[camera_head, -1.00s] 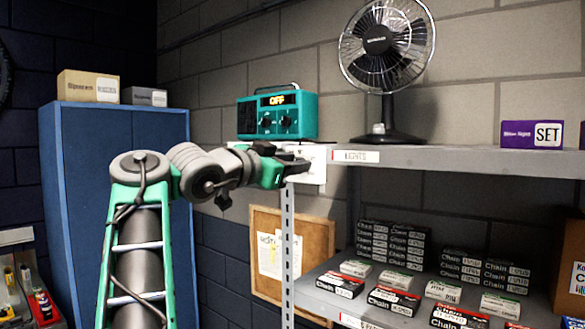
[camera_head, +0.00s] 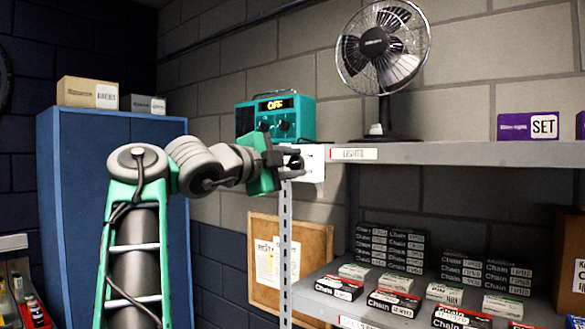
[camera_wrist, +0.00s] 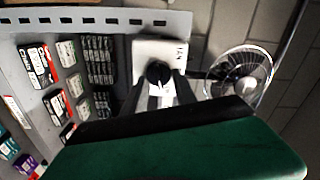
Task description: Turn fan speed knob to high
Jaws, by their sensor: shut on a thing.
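The fan speed knob (camera_wrist: 157,72) is a round black knob with a white mark, on a white wall plate (camera_wrist: 176,48) with dark lettering. The desk fan (camera_head: 384,47) stands on the upper shelf, right of the gripper. It also shows in the wrist view (camera_wrist: 240,78).
The grey metal shelf (camera_head: 450,153) and its upright post (camera_head: 285,235) are close to my gripper. A teal radio (camera_head: 299,112) reading OFF is behind my wrist. Chain boxes (camera_head: 393,304) fill the lower shelf. A blue cabinet (camera_head: 85,200) stands left.

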